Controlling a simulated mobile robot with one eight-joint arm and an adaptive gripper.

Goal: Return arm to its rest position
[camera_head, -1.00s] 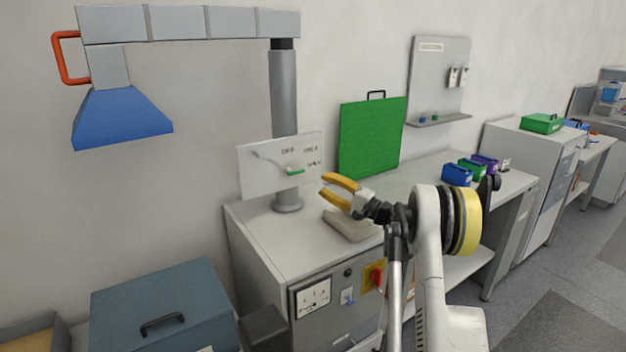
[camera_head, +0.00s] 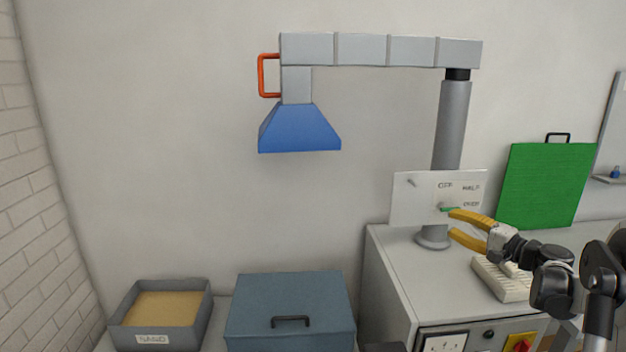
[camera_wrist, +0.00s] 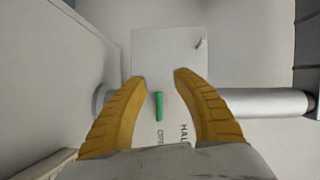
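My gripper (camera_head: 452,223) is open and empty, its two yellow fingers spread apart. In the head view its fingertips overlap the right part of the white switch panel (camera_head: 408,205), close to the small green lever (camera_head: 447,209). In the wrist view the green lever (camera_wrist: 158,105) shows in the gap between the fingers (camera_wrist: 159,76), with space on both sides. I cannot tell how far the tips are from the panel. The panel sits on the grey post and carries the labels OFF, HALF and one less legible word.
A jointed duct with a blue hood (camera_head: 300,130) and red handle hangs at upper left. Below are a sand box (camera_head: 160,338) and a blue-grey lidded box (camera_head: 290,300). A green board (camera_head: 546,185) and a beige keyboard-like item (camera_head: 502,283) are on the right bench.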

